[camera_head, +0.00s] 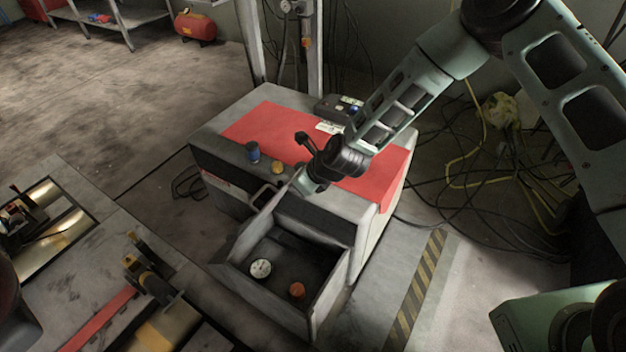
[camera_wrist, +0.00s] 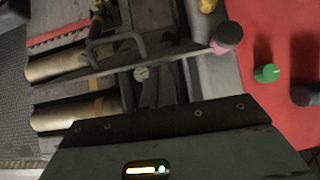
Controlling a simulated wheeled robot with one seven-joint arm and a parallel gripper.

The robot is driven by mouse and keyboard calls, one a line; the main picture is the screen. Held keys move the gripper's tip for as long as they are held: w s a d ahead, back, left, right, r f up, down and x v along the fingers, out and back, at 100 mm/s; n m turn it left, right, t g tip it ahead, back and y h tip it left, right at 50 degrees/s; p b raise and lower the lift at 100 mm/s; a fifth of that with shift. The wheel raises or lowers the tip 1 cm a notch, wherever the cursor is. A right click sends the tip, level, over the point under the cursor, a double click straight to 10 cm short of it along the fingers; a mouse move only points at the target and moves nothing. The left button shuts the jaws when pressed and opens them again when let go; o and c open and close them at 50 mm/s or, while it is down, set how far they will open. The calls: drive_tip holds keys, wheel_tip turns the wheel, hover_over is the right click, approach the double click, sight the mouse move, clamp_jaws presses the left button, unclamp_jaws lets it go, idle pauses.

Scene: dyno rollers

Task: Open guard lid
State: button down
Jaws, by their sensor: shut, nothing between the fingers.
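The guard lid (camera_head: 248,228) appears as a thin grey panel standing up along the left edge of an open grey box (camera_head: 330,293). Its loop handle (camera_head: 263,195) is on the panel's left side, near the top. The lid (camera_wrist: 165,64) and its handle also show in the wrist view, the panel nearly edge-on. A white round part (camera_head: 261,268) and an orange part (camera_head: 297,290) are visible inside the box. My gripper (camera_head: 304,184) is shut and empty, at the panel's far upper end. I cannot tell whether it touches the panel. Its fingertips are not clear in the wrist view.
The box adjoins a machine with a red top (camera_head: 270,130). A blue knob (camera_head: 252,151) and a yellow knob (camera_head: 277,167) stand close to my gripper. Metal rollers (camera_wrist: 75,115) lie beyond the lid. Cables and a yellow hose (camera_head: 455,180) cover the floor at right.

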drive_tip(key=w+a+r, duration=0.1)
drive_tip(key=w+a+r+p, duration=0.1)
drive_tip(key=a, duration=0.1)
drive_tip(key=w+a+r, duration=0.1)
drive_tip(key=shift+w+a+r+p, duration=0.15)
drive_tip(key=shift+w+a+p, duration=0.05)
drive_tip(key=shift+a+p, duration=0.15)
drive_tip(key=shift+w+a, duration=0.35)
drive_tip(key=shift+a, duration=0.1)
drive_tip(key=shift+d, duration=0.1)
